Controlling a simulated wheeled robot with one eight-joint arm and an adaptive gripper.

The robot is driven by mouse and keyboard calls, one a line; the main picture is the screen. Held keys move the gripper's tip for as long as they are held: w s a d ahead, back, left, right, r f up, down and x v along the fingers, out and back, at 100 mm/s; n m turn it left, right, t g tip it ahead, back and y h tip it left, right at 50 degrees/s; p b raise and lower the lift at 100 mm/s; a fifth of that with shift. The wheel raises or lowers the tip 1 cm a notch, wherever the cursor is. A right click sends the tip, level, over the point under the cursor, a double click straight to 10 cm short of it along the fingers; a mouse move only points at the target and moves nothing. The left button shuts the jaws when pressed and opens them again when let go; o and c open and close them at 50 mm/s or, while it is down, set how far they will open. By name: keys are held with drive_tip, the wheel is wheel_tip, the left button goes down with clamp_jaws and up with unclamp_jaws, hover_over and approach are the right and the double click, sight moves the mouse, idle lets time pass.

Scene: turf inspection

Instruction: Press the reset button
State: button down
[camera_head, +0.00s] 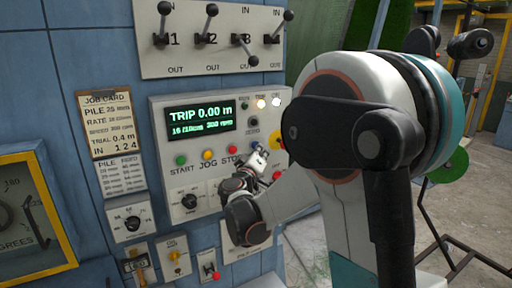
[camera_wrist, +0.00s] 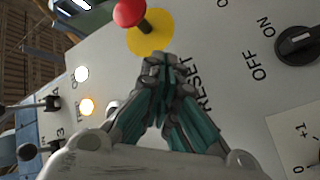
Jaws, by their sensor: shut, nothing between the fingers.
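The label RESET (camera_wrist: 195,85) is printed on the pale panel in the wrist view, right beside my fingers. The reset button itself is not clearly seen there; my fingers cover the panel beside the label. My gripper (camera_wrist: 160,65) is shut and empty, its fingertips together over the panel just below a yellow disc. In the head view my gripper (camera_head: 261,160) is at the panel's lower right, right of the red stop button (camera_head: 232,149). A small red shape (camera_head: 278,175) shows right of it; I cannot tell if it is the reset button. Contact cannot be told.
A red mushroom button (camera_wrist: 130,12) on a yellow disc (camera_wrist: 150,38) stands close beyond my fingertips. An OFF/ON knob (camera_wrist: 297,45) is to the right. The display (camera_head: 200,120) reads TRIP 0.00 m. Several black-knobbed levers (camera_head: 208,22) jut out above the panel.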

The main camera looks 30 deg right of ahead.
drive_tip(key=shift+w, duration=0.4)
idle(0.4)
drive_tip(key=shift+s, duration=1)
drive_tip(key=s, duration=0.5)
drive_tip(key=shift+d, duration=0.1)
idle(0.9)
